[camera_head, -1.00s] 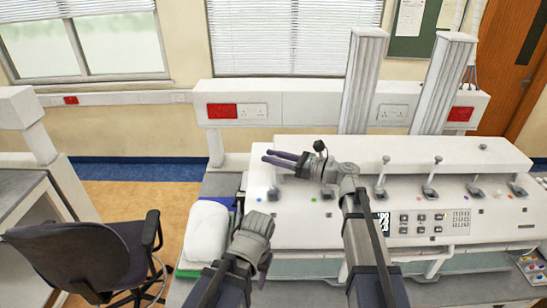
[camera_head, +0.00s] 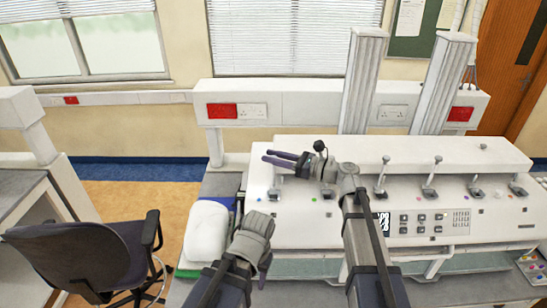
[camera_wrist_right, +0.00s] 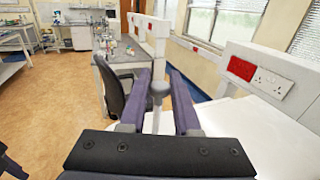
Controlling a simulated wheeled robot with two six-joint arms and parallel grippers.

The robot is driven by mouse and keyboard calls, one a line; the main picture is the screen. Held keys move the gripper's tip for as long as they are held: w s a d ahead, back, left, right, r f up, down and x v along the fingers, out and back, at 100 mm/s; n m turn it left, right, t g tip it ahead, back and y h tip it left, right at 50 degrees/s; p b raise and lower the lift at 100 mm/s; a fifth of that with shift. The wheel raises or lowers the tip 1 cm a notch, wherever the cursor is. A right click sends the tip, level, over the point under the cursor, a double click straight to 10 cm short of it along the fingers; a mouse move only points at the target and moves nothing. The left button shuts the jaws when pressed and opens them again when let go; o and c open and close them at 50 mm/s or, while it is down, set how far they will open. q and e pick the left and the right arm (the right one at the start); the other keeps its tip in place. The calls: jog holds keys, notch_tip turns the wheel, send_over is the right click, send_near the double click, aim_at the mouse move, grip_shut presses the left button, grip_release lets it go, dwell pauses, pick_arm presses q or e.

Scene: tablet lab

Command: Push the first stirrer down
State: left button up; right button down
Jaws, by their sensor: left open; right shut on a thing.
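The dissolution-type white machine (camera_head: 340,230) carries a row of grey stirrers along its sloped top. The first stirrer, at the far left, shows its lower part (camera_head: 273,193) in the head view, under my right gripper (camera_head: 270,158). In the right wrist view its grey rounded head (camera_wrist_right: 160,88) sits between the two purple fingers, and my right gripper is shut on it. The shaft below the head looks upright. My left gripper (camera_head: 265,263) is open and empty, low in front of the machine's left end, apart from the stirrers.
Further stirrers stand to the right, such as one with a grey knob (camera_head: 381,178). A control panel (camera_head: 425,222) is on the machine's front. A white bundle (camera_head: 207,230) lies left of the machine. A dark chair (camera_head: 85,255) stands on the floor at left.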

jog(key=b, duration=0.5)
send_over(274, 189)
jog(key=f, duration=0.5)
jog(key=shift+w+a, duration=0.1)
jog(key=shift+w, duration=0.15)
jog(key=shift+r, duration=0.15)
jog(key=c, duration=0.6)
grip_release()
jog(key=shift+r, duration=0.1)
jog(key=shift+c, duration=0.2)
jog(key=shift+p, duration=0.35)
